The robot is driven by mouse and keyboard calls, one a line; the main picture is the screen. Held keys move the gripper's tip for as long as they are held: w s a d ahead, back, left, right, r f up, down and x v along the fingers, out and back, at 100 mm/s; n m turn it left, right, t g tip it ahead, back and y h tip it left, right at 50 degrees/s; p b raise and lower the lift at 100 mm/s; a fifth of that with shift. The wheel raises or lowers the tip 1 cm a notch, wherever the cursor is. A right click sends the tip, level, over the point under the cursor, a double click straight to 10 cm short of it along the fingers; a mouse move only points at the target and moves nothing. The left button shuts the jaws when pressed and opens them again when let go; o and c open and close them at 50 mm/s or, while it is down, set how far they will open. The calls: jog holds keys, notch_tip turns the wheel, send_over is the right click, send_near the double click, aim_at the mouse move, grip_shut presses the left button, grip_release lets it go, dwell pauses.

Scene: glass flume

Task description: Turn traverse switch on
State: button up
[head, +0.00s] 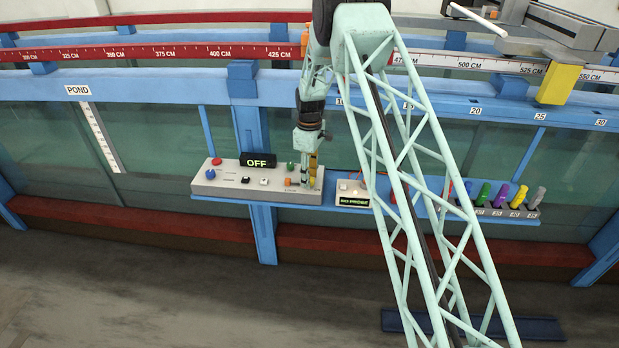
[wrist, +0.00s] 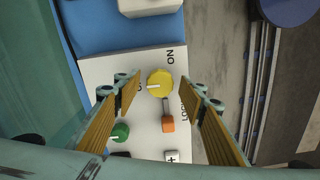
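A yellow round knob (wrist: 160,83) sits near the end of the white control panel (wrist: 98,68) in the wrist view. Its white pointer line points left, toward a label partly hidden by a finger. An "ON" label is printed above and right of it. I cannot read a traverse label. My gripper (wrist: 161,90) is open, with one finger on each side of the knob; contact is not visible. In the head view my gripper (head: 309,178) reaches down at the right end of the panel (head: 215,184), mostly hiding the knob. The black display (head: 258,161) reads "OFF".
An orange control (wrist: 168,124), green knob (wrist: 121,131) and white button (wrist: 171,156) are close to the yellow knob. A separate small box (head: 352,193) stands to the panel's right on the blue shelf. Coloured probes (head: 501,195) stand farther right. The glass flume wall is behind.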

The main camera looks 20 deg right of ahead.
jog(key=shift+f, duration=0.15)
jog(key=shift+c, duration=0.7)
jog(key=c, duration=0.7)
jog(key=shift+c, duration=0.2)
